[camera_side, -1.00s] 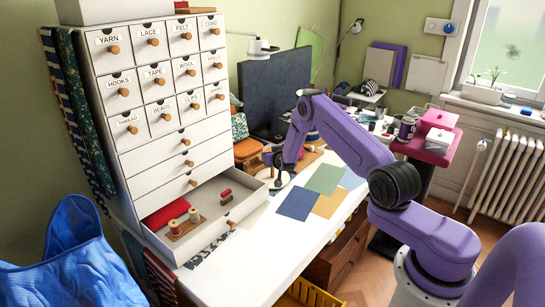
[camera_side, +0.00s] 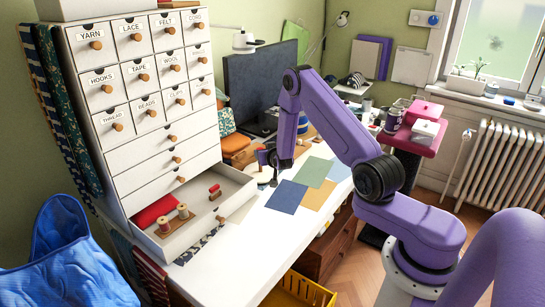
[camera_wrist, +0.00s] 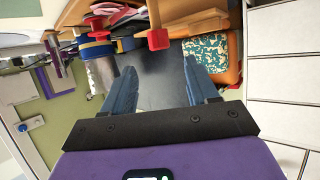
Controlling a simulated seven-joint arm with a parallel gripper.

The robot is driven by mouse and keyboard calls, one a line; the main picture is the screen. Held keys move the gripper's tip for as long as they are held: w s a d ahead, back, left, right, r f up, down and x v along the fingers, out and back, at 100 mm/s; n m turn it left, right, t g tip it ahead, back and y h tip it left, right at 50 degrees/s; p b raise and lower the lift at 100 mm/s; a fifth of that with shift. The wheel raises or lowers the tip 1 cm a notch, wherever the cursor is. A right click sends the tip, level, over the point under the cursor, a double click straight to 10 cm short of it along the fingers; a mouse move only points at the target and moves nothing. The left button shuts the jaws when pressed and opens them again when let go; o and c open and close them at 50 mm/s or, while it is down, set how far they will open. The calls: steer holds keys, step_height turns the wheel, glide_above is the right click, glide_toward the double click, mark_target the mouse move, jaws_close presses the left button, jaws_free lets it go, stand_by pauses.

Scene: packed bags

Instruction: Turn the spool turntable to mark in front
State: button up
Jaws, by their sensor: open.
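The spool turntable (camera_side: 264,176) appears as a pale round piece on the white desk, in front of the monitor, with a dark blue spool (camera_side: 262,157) on it. My gripper (camera_side: 273,181) is low over the desk at the turntable, and hides part of it. In the wrist view my gripper (camera_wrist: 160,82) is open, with nothing between the fingers. A red spool end (camera_wrist: 158,39) shows just beyond and between them, and a stacked blue and yellow spool (camera_wrist: 97,49) is to the left. I cannot make out the turntable's mark, nor whether the fingers touch it.
An open drawer (camera_side: 230,186) with spools juts out left of my gripper. The labelled drawer cabinet (camera_side: 150,90) stands behind it. The monitor (camera_side: 262,85) is behind the turntable. Coloured sheets (camera_side: 287,196) lie flat to the right.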

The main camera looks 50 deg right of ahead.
steer(key=v, duration=0.8)
steer(key=s+d+f+n+t+y, duration=0.4)
steer(key=d+f+n+t, duration=0.1)
steer(key=d+f+t, duration=0.15)
steer(key=shift+t+y, duration=0.25)
steer(key=shift+y, duration=0.05)
steer(key=w+d, duration=0.1)
steer(key=w, duration=0.4)
steer(key=w+d, duration=0.1)
steer(key=w, duration=0.5)
steer(key=w+d, duration=0.1)
steer(key=w, duration=0.5)
steer(key=shift+f, duration=0.3)
steer(key=shift+a, duration=0.1)
jaws_close()
